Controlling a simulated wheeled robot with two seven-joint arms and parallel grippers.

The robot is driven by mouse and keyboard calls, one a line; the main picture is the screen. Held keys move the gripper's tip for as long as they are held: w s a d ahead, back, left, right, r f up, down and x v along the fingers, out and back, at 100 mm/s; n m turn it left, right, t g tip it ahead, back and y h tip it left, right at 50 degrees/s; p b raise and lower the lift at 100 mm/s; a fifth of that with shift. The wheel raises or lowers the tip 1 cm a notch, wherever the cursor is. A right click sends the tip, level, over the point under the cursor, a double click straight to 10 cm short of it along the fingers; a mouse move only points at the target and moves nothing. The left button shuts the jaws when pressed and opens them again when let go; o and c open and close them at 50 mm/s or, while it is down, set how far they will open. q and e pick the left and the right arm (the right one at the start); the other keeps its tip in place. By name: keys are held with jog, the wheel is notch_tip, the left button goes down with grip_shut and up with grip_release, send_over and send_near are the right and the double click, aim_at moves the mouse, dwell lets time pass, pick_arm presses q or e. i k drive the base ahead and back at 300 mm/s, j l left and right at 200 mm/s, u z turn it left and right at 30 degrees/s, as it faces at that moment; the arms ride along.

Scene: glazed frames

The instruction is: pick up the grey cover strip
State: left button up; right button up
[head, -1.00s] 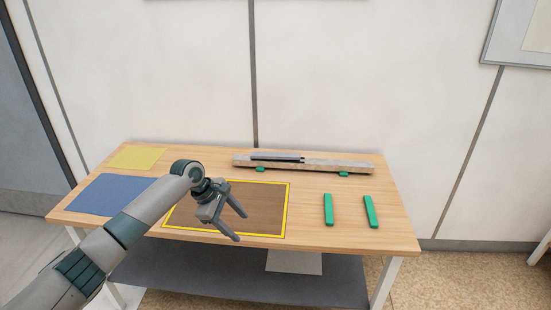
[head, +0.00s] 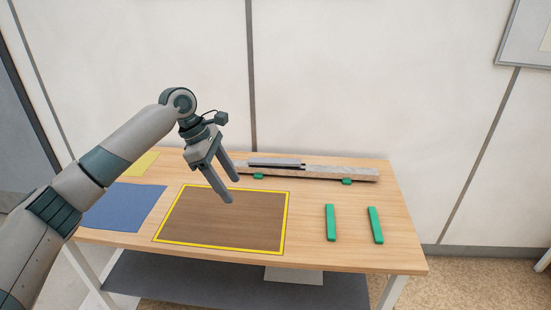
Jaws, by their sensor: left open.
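The grey cover strip (head: 275,162) lies on top of a longer pale, stone-like bar (head: 340,173) at the back of the table. The bar rests on two small green blocks, one of them the right block (head: 347,182). My left gripper (head: 233,190) is open and empty, pointing down and to the right. It is in front of and to the left of the strip, above the brown, yellow-edged area. Its fingers hide the left end of the bar. My right gripper is not in view.
The brown mat with a yellow border (head: 215,225) lies at the table's middle. A blue mat (head: 125,207) and a yellow mat (head: 142,164) are at the left. Two green bars (head: 330,222) (head: 376,225) lie at the right. A wall stands behind the wooden table (head: 405,250).

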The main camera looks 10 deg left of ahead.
aim_at(261, 161)
jog(key=i, duration=1.65)
